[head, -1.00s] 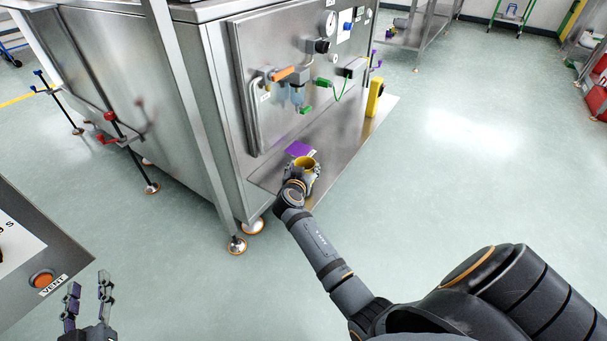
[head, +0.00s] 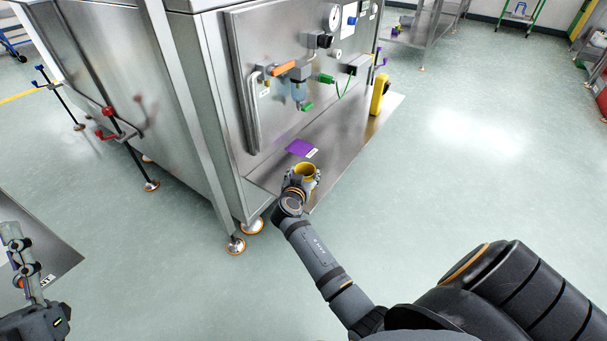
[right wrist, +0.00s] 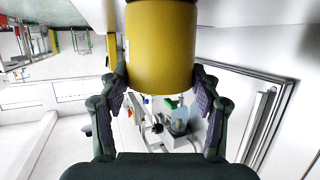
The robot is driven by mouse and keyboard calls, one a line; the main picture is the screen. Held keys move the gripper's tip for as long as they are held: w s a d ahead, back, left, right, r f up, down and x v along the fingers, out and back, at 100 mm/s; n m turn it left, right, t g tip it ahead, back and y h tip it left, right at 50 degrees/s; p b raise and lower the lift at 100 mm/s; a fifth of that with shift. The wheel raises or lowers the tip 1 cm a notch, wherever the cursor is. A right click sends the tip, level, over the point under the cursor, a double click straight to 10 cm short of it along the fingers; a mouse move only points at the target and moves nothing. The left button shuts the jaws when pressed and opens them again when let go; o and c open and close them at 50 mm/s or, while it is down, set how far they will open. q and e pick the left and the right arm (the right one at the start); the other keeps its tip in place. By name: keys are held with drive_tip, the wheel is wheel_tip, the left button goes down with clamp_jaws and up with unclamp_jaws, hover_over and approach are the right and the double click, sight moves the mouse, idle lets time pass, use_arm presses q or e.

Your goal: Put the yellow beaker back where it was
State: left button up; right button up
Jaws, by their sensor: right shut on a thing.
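The yellow beaker (head: 306,169) is at the near edge of the steel shelf at the foot of the machine panel. My right gripper (head: 303,180) is shut on it; in the right wrist view the fingers sit on both sides of the beaker (right wrist: 161,45). A purple square (head: 300,147) with a small white label lies on the shelf just behind the beaker, with a gap between them. I cannot tell whether the beaker's base touches the shelf. My left gripper (head: 20,262) is at the lower left, apart from everything; its opening is unclear.
The steel shelf (head: 345,142) has bare room to the right of the purple square. A yellow post-like object (head: 379,94) stands at its far right end. Valves, an orange handle (head: 283,69) and a gauge project from the panel above. A steel leg stands left of the shelf.

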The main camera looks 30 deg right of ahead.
use_arm(q)
drive_tip(key=shift+s+r, duration=0.15)
drive_tip(key=shift+r, duration=0.1)
use_arm(e)
drive_tip(key=shift+f, duration=0.1)
drive_tip(key=o, duration=1.2)
use_arm(q)
drive_tip(key=shift+s+r+t+h, duration=0.3)
drive_tip(key=shift+s+r+t, duration=0.2)
drive_tip(key=shift+r, duration=0.2)
drive_tip(key=shift+w, duration=0.1)
